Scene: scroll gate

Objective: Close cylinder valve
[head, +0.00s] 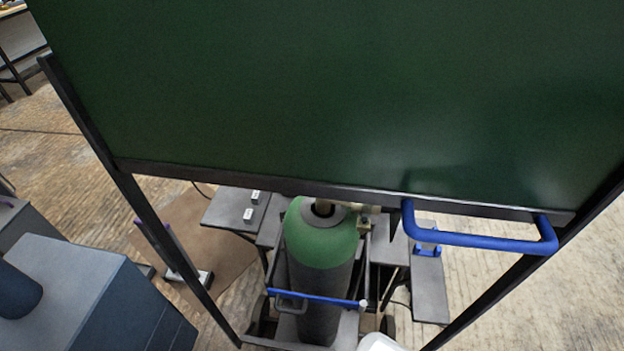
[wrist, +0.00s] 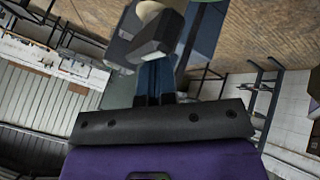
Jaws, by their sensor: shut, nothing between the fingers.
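A gas cylinder (head: 320,245) with a green shoulder and dark grey body stands upright in a cart in the head view. Only the lower brass-coloured part of its valve (head: 323,207) shows at the neck; the top is hidden behind the lower bar of a green panel, so I cannot tell the valve's position. My gripper (wrist: 155,42) shows in the wrist view beyond a dark bolted bar and purple housing. Its fingers are shut, with nothing seen held. The cylinder cannot be made out in the wrist view, and my gripper cannot be made out in the head view.
The large green panel (head: 350,90) in a dark frame blocks the space before the cylinder. A blue handle (head: 480,240) juts from its lower right. A blue strap (head: 315,297) crosses the cylinder. Dark tables (head: 430,285) flank the cart. Open floor (head: 510,285) lies at right.

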